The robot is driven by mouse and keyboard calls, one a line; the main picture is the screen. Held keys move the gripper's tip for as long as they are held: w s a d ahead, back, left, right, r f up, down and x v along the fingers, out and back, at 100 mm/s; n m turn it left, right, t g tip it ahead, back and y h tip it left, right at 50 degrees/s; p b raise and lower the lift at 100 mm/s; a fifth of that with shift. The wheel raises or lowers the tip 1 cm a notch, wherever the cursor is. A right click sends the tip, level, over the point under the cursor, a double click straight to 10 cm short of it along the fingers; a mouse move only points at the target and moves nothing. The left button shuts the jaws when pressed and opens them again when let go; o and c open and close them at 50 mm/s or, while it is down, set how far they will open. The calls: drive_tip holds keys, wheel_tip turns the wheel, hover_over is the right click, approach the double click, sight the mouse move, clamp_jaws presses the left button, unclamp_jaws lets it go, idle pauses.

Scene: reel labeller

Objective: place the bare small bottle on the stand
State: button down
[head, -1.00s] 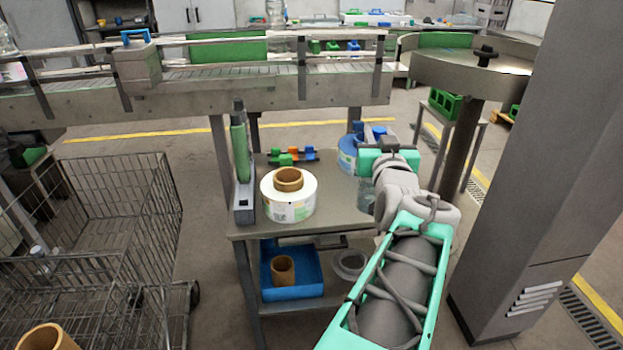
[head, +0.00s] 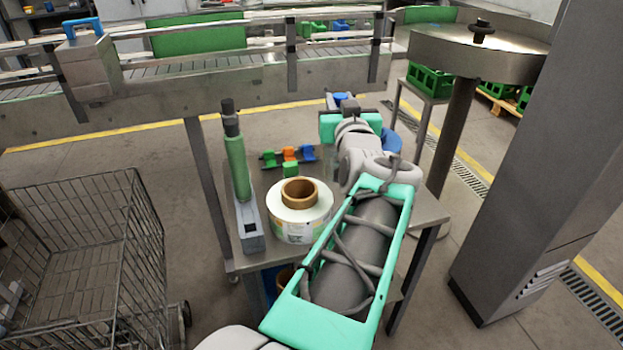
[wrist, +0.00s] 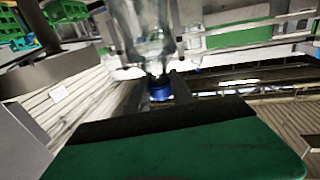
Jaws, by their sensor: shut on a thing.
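My gripper (head: 343,103) is raised above the far side of the small grey table. In the wrist view its dark fingers (wrist: 160,88) are shut at the blue cap of a clear bottle (wrist: 150,30). No label shows on the visible part of the bottle. I cannot tell for certain which thing is the stand. A round metal disc on a post (head: 480,50) is to the right of my gripper.
The grey table (head: 425,208) carries a white label reel (head: 300,222), a green roller device (head: 238,170), coloured clips (head: 290,155) and a blue reel (head: 392,142), partly hidden. A conveyor (head: 200,105) runs behind. A wire cart (head: 90,240) stands left, a grey column (head: 530,190) right.

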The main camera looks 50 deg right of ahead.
drive_tip(key=shift+w+d+r, duration=0.1)
drive_tip(key=shift+w, duration=0.5)
drive_tip(key=w+d+f+p, duration=0.1)
drive_tip(key=w+d+f, duration=0.7)
drive_tip(key=f, duration=0.5)
drive_tip(key=shift+w+d, duration=0.3)
drive_tip(key=shift+w, duration=0.9)
drive_tip(key=shift+f, duration=0.25)
drive_tip(key=shift+f+b, duration=0.1)
drive_tip(key=shift+b, duration=0.25)
